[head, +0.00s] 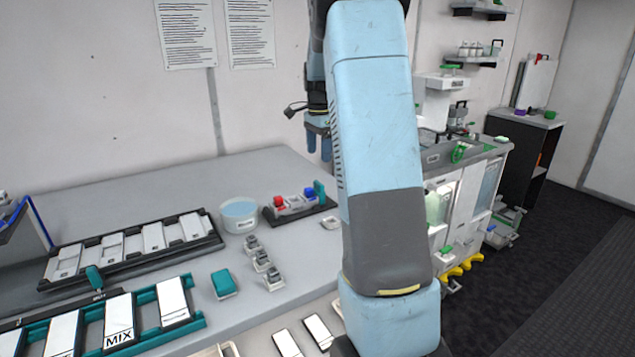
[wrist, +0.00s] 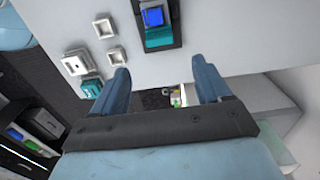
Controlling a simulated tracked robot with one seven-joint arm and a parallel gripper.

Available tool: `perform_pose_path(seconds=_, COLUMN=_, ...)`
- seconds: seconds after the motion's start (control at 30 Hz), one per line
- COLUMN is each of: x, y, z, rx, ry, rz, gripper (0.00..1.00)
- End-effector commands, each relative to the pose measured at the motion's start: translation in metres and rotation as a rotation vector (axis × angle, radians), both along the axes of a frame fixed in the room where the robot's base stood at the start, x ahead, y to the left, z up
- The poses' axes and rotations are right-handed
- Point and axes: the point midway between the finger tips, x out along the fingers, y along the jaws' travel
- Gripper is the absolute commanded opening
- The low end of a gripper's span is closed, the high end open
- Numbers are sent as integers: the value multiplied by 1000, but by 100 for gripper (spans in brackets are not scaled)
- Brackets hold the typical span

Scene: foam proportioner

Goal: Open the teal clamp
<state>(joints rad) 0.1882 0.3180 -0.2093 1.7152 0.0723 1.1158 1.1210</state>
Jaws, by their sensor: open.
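An upright teal piece (head: 320,188), which looks like the clamp, stands at the right end of a small dark base (head: 312,211). In the wrist view a teal part (wrist: 159,37) lies against a blue block (wrist: 153,17) on a dark plate, beyond my fingertips. My gripper (head: 319,147) hangs above and behind the base in the head view, partly hidden by my arm. It is open and empty in the wrist view (wrist: 163,78), apart from the teal part.
A round tub (head: 239,216) stands left of the base, with several small grey fittings (head: 262,262) in front. A teal block (head: 224,283) and a teal rack marked MIX (head: 190,300) with another teal lever (head: 94,278) lie nearer. A white machine (head: 465,205) stands at right.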

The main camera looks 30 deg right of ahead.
Motion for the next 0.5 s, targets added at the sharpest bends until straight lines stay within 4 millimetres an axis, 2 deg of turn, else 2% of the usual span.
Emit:
perform_pose_path(seconds=0.2, x=0, y=1, z=-40, rx=2, ry=3, rz=1, gripper=77)
perform_pose_path(seconds=0.5, x=-1, y=1, z=-88, rx=1, ry=2, rz=2, gripper=77)
